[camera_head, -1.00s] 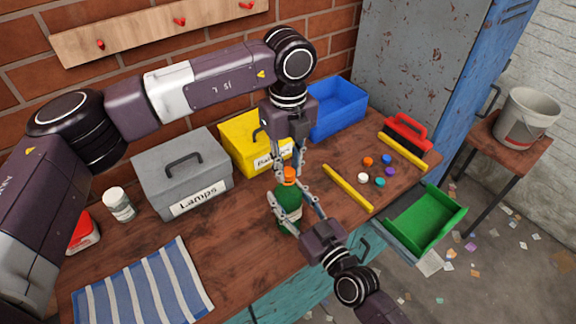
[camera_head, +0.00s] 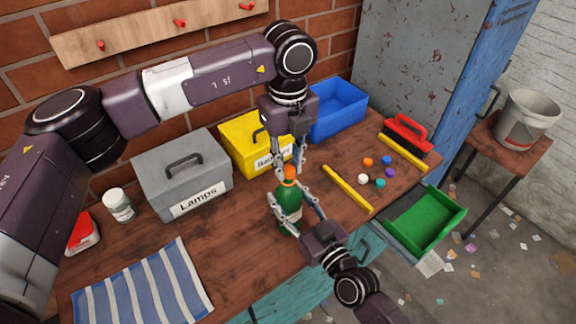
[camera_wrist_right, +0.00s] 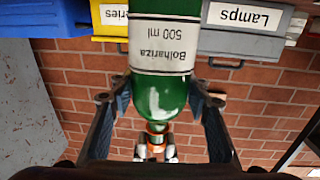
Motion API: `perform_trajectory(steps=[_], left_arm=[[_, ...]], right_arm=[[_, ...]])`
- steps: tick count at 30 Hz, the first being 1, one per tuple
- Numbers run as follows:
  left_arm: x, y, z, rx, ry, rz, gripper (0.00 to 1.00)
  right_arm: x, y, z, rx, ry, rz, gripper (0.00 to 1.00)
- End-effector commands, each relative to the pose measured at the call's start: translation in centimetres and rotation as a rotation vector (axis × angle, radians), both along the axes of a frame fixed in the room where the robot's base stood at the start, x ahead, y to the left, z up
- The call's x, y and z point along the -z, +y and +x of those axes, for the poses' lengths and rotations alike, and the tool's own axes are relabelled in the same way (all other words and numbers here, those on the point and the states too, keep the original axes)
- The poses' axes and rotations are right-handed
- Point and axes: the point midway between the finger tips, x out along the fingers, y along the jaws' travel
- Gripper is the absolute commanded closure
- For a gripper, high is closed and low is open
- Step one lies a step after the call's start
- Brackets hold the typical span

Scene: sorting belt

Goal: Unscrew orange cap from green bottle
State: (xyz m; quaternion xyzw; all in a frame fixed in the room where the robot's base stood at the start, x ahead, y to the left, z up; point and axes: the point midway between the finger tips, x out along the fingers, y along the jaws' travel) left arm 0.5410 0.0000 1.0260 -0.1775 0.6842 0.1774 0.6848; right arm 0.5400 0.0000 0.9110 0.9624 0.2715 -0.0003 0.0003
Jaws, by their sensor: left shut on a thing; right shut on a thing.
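The green bottle (camera_head: 287,203) stands upright near the table's front edge in the head view. In the right wrist view the green bottle (camera_wrist_right: 160,92) appears upside down with a white label. My right gripper (camera_head: 290,207) is shut around its body from the front right. The orange cap (camera_head: 290,171) is at the bottle's top and is small in the right wrist view (camera_wrist_right: 157,127). My left gripper (camera_head: 290,168) points down from above and is shut on the cap, partly hiding it. I cannot see any gap between cap and neck.
A grey Lamps box (camera_head: 184,165), yellow box (camera_head: 240,135) and blue bin (camera_head: 338,105) stand behind. Several loose caps (camera_head: 368,161) lie right, between yellow strips (camera_head: 347,188). A striped cloth (camera_head: 145,290) lies front left. A green tray (camera_head: 425,221) is beyond the right edge.

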Motion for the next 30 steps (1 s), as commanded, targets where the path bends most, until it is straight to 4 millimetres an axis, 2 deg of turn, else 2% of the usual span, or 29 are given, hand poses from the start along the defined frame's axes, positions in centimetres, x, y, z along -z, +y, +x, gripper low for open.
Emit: perform_trajectory(steps=[9,21,30], left_arm=[[-1.1,0.0,0.0,0.0,0.0,0.001,1.0],[-1.4,0.0,0.0,0.0,-0.001,0.0,1.0],[-4.6,0.0,0.1,0.0,-0.002,0.0,1.0]], right_arm=[[0.0,0.0,0.0,0.001,-0.001,-0.001,1.0],[0.0,0.0,0.0,0.0,0.0,0.0,1.0],[0.0,0.0,0.0,0.0,0.0,0.0,1.0]])
